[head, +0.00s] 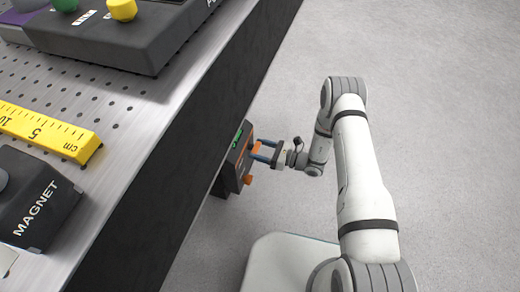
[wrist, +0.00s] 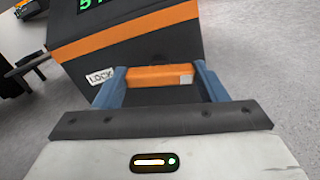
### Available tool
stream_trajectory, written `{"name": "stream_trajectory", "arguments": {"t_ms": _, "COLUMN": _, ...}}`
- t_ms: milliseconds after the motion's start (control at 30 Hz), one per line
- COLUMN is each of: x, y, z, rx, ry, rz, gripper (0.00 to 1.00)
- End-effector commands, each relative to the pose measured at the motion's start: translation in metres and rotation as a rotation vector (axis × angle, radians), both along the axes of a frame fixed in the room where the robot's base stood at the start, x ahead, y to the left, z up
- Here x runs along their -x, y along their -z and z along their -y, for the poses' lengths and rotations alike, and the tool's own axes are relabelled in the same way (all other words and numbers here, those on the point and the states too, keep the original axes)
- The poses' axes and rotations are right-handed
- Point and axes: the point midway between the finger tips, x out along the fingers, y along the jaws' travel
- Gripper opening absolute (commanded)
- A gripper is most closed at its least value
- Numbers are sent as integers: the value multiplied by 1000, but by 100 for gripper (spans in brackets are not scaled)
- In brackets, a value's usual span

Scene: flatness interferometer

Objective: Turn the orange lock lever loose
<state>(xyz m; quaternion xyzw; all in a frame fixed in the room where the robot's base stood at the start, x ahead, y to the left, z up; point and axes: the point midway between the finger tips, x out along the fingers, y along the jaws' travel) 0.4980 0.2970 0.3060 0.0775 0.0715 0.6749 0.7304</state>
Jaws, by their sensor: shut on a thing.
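The orange lock lever (wrist: 158,77) lies across the picture in the wrist view, beside a "LOCK" label (wrist: 100,77) on a dark box (wrist: 140,50) with an orange stripe. The blue fingers of my gripper (wrist: 158,85) stand at the lever's two ends, shut on it. In the head view the box (head: 238,160) is mounted on the dark side of the table, and my gripper (head: 262,151) reaches it from the right. The lever (head: 257,148) shows only small there, partly covered by the fingers. A second orange part (head: 248,180) sits lower on the box.
The perforated metal table top (head: 110,125) holds a yellow ruler (head: 50,133), a black "MAGNET" block (head: 38,200) and a dark panel with coloured knobs (head: 110,40). Grey floor (head: 430,80) lies open to the right. A green display (wrist: 98,5) shows on the box.

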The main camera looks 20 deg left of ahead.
Motion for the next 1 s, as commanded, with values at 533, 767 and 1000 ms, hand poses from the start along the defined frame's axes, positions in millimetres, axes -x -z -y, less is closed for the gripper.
{"name": "stream_trajectory", "arguments": {"t_ms": 533, "x": -1, "y": 1, "z": 1, "rx": -40, "ry": 1, "rz": -513, "gripper": 43}}
{"name": "stream_trajectory", "arguments": {"t_ms": 767, "x": -1, "y": 1, "z": 1, "rx": -58, "ry": 1, "rz": -732, "gripper": 43}}
{"name": "stream_trajectory", "arguments": {"t_ms": 1000, "x": -2, "y": 1, "z": 1, "rx": -75, "ry": 2, "rz": -953, "gripper": 43}}
